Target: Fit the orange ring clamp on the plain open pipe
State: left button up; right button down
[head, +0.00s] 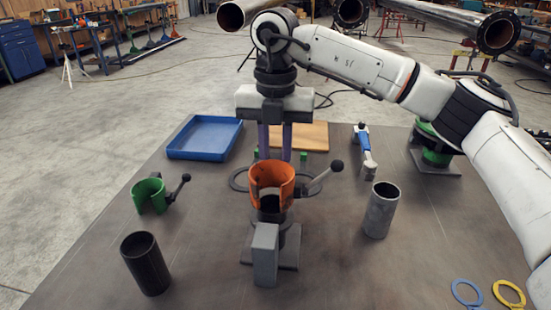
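The orange ring clamp (286,187) is at the middle of the table, raised above a dark stand (288,245), with its gap facing me. Its lever with a black knob (336,166) points right. My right gripper (275,152) points down just behind the clamp. Its two fingers show a gap between them, but their tips are hidden by the clamp, so I cannot tell whether they hold it. A plain grey open pipe (380,213) stands upright to the right. A black open pipe (146,266) stands at front left. My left gripper is out of view.
A green clamp (150,196) with a lever sits at left. A blue tray (203,138) and a wooden board (312,136) lie behind. A grey block (265,257) stands before the stand. Blue (456,297) and yellow (497,294) rings lie at front right.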

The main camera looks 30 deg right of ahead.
aim_at(275, 174)
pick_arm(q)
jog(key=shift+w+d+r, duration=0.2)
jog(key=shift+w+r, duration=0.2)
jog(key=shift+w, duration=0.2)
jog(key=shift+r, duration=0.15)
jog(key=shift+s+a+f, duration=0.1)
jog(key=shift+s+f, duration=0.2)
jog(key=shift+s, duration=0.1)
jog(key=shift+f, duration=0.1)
pick_arm(e)
jog(key=shift+f, duration=0.1)
jog(key=shift+f+b, duration=0.7)
jog(key=shift+f, duration=0.8)
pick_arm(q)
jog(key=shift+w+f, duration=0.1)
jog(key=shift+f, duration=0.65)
